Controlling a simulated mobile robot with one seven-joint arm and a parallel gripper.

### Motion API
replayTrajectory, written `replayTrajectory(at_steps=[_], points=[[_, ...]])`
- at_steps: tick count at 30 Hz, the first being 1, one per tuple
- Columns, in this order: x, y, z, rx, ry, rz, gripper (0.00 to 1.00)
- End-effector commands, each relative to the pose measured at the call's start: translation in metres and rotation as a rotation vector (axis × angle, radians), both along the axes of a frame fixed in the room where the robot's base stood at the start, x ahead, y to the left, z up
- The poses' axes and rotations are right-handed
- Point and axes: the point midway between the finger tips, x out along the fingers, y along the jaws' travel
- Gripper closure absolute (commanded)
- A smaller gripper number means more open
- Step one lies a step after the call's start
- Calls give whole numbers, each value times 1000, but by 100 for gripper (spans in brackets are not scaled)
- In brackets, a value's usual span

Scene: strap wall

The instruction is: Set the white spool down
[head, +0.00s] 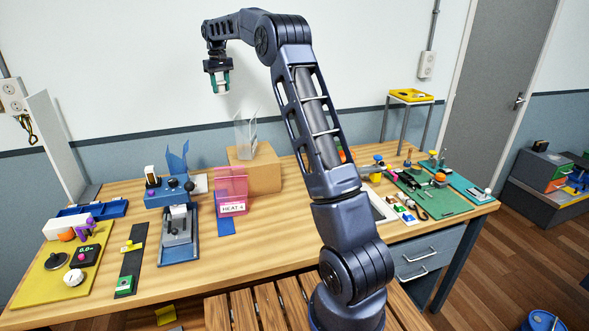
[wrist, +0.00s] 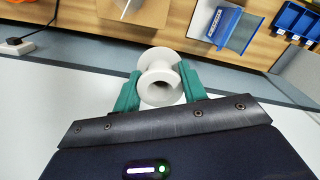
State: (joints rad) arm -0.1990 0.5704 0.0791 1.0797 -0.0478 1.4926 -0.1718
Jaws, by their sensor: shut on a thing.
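The white spool (wrist: 160,76) is between the two green fingers of my gripper (wrist: 158,88) in the wrist view. The fingers are shut on it, one at each side. In the head view my gripper (head: 219,84) is raised high above the back of the workbench, in front of the white wall, and the spool (head: 221,89) shows as a small pale patch between the fingertips. The spool touches nothing but the fingers. The wooden workbench top (head: 290,225) lies well below.
A cardboard box (head: 264,174) with a clear panel (head: 245,135) stands at the back. A pink HEAT 4 holder (head: 231,192), a blue-grey fixture (head: 180,235) and a yellow mat (head: 45,283) are to the left. A green mat (head: 432,196) lies right. Bare wood shows at the middle front.

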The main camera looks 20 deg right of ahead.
Motion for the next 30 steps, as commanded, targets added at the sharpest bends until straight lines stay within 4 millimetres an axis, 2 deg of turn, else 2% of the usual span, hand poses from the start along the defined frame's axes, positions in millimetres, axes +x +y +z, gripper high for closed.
replayTrajectory(at_steps=[1,6,12,16,21,27,30], points=[[2,-25,0,-1,2,-34,80],[5,-100,-1,1,0,-138,80],[-1,-186,-2,2,1,-260,80],[-8,-233,-3,3,0,-327,80],[-17,-275,-4,4,0,-390,80],[-27,-312,-5,5,1,-446,80],[-27,-309,-27,5,5,-442,80]])
